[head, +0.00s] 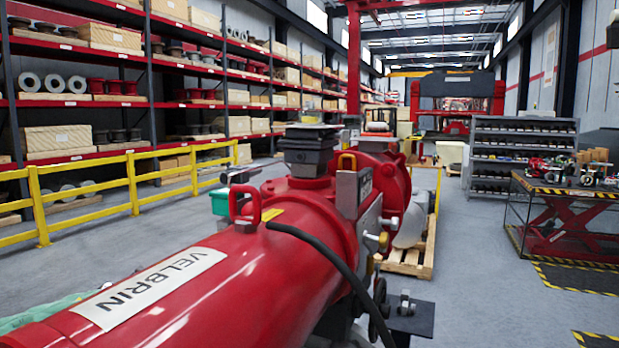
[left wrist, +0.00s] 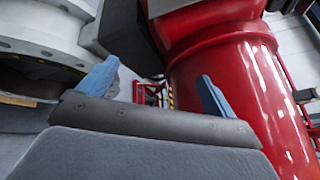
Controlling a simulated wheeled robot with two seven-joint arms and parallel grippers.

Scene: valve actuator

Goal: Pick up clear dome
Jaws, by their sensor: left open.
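The big red valve actuator (head: 270,265), labelled VELBRIN, fills the lower middle of the head view. A dark housing with a flat top (head: 310,150) stands on it. The red actuator body (left wrist: 240,90) is close beside and beyond the right finger. My right gripper is in neither view.
A black cable (head: 335,262) arches over the actuator's near right side. A yellow railing (head: 133,183) and loaded shelves stand at left. A lift table (head: 565,190) with parts stands at right. A pale flanged body (left wrist: 45,35) is left of my left gripper.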

